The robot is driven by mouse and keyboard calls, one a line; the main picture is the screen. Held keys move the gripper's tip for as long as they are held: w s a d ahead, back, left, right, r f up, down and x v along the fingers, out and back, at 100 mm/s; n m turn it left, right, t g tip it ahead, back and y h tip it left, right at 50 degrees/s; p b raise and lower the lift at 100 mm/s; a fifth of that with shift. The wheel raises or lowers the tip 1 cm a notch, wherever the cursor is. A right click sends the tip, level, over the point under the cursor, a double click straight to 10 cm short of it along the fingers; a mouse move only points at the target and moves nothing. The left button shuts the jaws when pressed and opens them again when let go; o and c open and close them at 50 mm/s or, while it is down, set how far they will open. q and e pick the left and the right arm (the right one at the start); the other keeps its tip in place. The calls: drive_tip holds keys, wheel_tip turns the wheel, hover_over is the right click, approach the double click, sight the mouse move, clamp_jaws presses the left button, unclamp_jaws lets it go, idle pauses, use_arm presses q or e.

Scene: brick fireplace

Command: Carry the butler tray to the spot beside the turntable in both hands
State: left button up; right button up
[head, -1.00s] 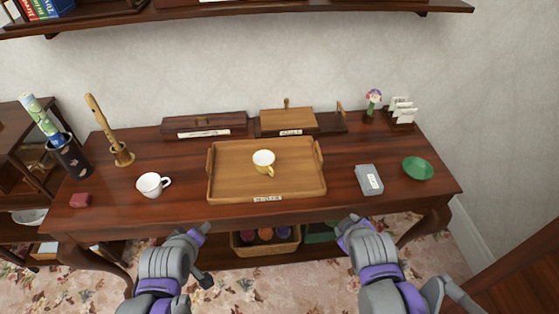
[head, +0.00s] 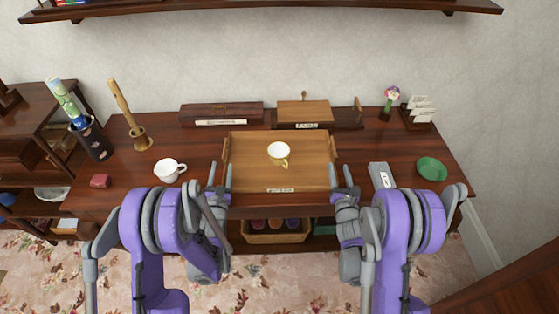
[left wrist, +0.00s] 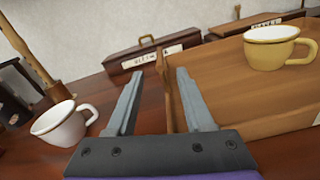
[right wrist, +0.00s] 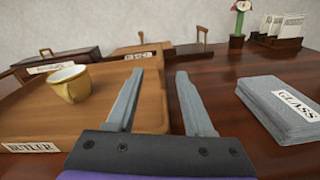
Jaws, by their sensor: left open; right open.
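The wooden butler tray (head: 250,165) lies on the dark desk, with a label on its front edge that reads BUTLER in the right wrist view (right wrist: 32,147). A yellow cup (head: 279,151) stands in it. My left gripper (head: 221,174) is open at the tray's left side; its left end (left wrist: 166,85) shows between the fingers. My right gripper (head: 341,174) is open at the right side; the right end (right wrist: 155,97) shows between those fingers. I cannot tell whether either handle is within the jaws. Nothing in view is clearly a turntable.
A white cup (head: 168,171) and red block (head: 101,181) stand left of the tray.

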idle(0.3)
use_arm(q)
drive_tip(key=w, duration=1)
drive_tip(key=shift+w+a, duration=0.2)
drive_tip(key=shift+w, duration=0.2)
use_arm(e)
approach(331, 137)
drive_tip(key=w, duration=0.5)
drive_tip(key=shift+w+d+f, duration=0.1)
drive_tip(key=shift+f, duration=0.25)
use_arm(q)
clamp_jaws()
use_arm(e)
clamp_jaws()
